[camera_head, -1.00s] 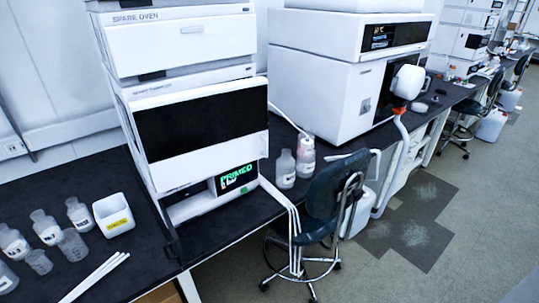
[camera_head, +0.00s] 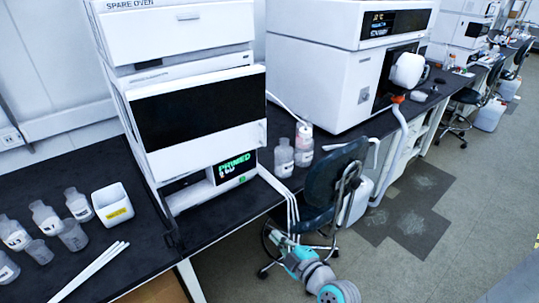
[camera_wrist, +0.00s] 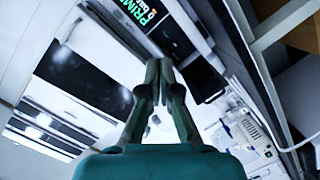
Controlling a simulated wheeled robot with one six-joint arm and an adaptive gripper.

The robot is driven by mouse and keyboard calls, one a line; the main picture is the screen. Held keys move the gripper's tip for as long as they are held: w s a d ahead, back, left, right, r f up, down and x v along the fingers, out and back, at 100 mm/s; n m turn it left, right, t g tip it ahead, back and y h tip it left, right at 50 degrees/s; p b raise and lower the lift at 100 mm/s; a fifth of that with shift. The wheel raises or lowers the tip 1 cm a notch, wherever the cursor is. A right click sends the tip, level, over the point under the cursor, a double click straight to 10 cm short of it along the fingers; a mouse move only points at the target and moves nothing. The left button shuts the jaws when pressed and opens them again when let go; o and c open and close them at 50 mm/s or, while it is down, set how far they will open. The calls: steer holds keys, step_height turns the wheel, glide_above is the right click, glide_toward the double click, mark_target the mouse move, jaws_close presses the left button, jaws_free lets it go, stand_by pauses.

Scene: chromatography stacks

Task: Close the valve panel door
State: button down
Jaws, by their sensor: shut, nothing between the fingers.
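The instrument stack stands on the black bench in the head view, with a white top unit marked SPARE OVEN (camera_head: 185,25) and a black-fronted unit (camera_head: 200,115) below it. Its bottom unit has a lit display reading PRIMED (camera_head: 234,166). The display also shows in the wrist view (camera_wrist: 138,25). I cannot clearly make out which part is the valve panel door or how far it stands open. My gripper (camera_wrist: 160,65) is shut and empty, its fingertips together below the display in the wrist view. In the head view my arm is low, by the chair.
A dark chair (camera_head: 333,180) stands at the bench front, beside my arm. Two bottles (camera_head: 284,158) stand right of the stack. Several labelled bottles and a white tub (camera_head: 112,205) stand to the left. A second large white instrument (camera_head: 325,95) stands behind right.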

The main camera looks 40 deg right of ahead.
steer(key=w+d+r+n+t+y, duration=0.1)
steer(key=w+d+r+n, duration=0.4)
steer(key=r, duration=0.3)
steer(key=w+d+r+n+t+y, duration=0.1)
steer(key=w+d+r+n+y, duration=0.2)
steer(key=d+r, duration=0.4)
steer(key=n+h, duration=0.1)
glide_toward(260, 132)
steer(key=w+a, duration=0.2)
steer(key=a, duration=0.1)
steer(key=shift+w+d+f, duration=0.3)
steer(key=shift+w+d, duration=0.15)
steer(key=shift+w, duration=0.2)
steer(key=w, duration=0.1)
steer(key=w+d, duration=0.1)
steer(key=w, duration=0.1)
steer(key=w+d, duration=0.1)
steer(key=shift+w, duration=0.25)
steer(key=shift+r, duration=0.15)
steer(key=shift+a, duration=0.1)
